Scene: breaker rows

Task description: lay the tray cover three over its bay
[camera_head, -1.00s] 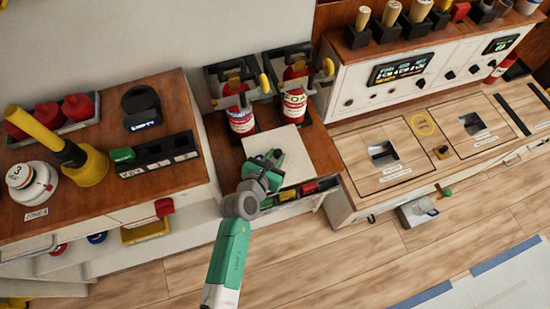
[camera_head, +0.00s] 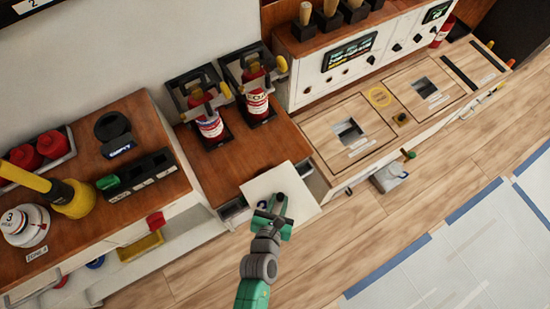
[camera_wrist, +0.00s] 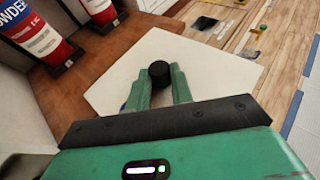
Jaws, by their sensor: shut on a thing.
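The tray cover is a flat cream square panel (camera_head: 297,180) with a black knob (camera_head: 279,197). My green gripper (camera_head: 276,206) is shut on that knob and carries the cover past the front edge of the low wooden stand. In the wrist view, the black knob (camera_wrist: 159,72) sits between my two green fingers (camera_wrist: 160,84), with the cream panel (camera_wrist: 215,78) spread beneath and beyond. The cover looks about level. It hides part of an open tray (camera_head: 232,208) at the stand's front.
Two extinguishers (camera_head: 209,122) (camera_head: 256,100) stand in brackets at the stand's back. A left cabinet (camera_head: 130,205) holds a yellow plunger-like tool. A right counter (camera_head: 328,131) has square openings. Wooden floor (camera_head: 340,240) is clear; blue-taped pale sheets (camera_head: 440,275) lie at right.

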